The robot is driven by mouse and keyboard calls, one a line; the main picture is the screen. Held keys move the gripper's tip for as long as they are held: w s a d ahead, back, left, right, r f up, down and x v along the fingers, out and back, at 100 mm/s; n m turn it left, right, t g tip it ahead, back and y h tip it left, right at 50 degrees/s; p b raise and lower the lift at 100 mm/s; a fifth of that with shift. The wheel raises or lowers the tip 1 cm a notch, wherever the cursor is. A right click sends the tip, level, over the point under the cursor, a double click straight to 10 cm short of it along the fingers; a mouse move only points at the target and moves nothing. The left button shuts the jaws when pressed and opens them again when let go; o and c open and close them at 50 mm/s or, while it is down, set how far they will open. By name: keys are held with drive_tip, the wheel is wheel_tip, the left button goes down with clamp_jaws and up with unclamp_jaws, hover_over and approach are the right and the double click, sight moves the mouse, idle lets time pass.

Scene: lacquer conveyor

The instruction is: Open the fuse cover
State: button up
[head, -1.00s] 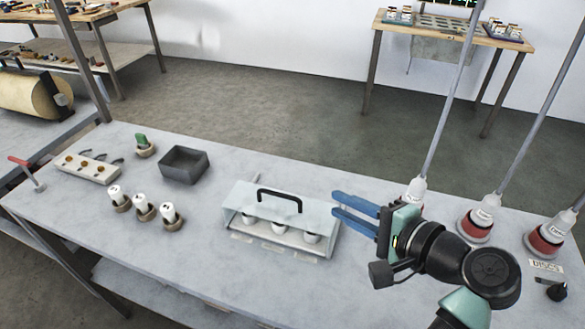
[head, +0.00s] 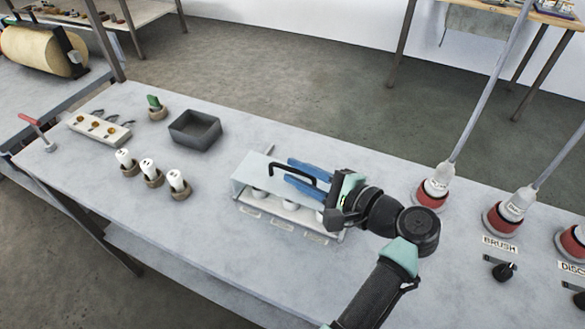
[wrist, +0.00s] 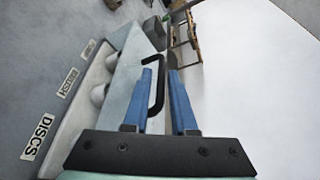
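The fuse cover (head: 246,176) is a pale see-through box lid with a black handle (head: 276,169) on top. It sits down over several white fuses (head: 260,193) on a base near the table's middle. My gripper (head: 289,171) is above the cover with its two blue fingers apart. In the wrist view the black handle (wrist: 158,92) shows between the fingers, close to the left one; I cannot tell whether they touch. The cover (wrist: 122,98) also shows there, left of the fingers. Part of its right end is hidden behind my gripper in the head view.
Three white fuses in round holders (head: 149,172), an empty dark bin (head: 195,130) and a block with brass-coloured parts (head: 98,130) stand to the left. Red-based posts (head: 432,193) with rods rise at the right. The table front left of my arm is clear.

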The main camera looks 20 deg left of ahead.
drive_tip(key=shift+x, duration=0.9)
drive_tip(key=shift+d, duration=0.1)
clamp_jaws()
idle(0.7)
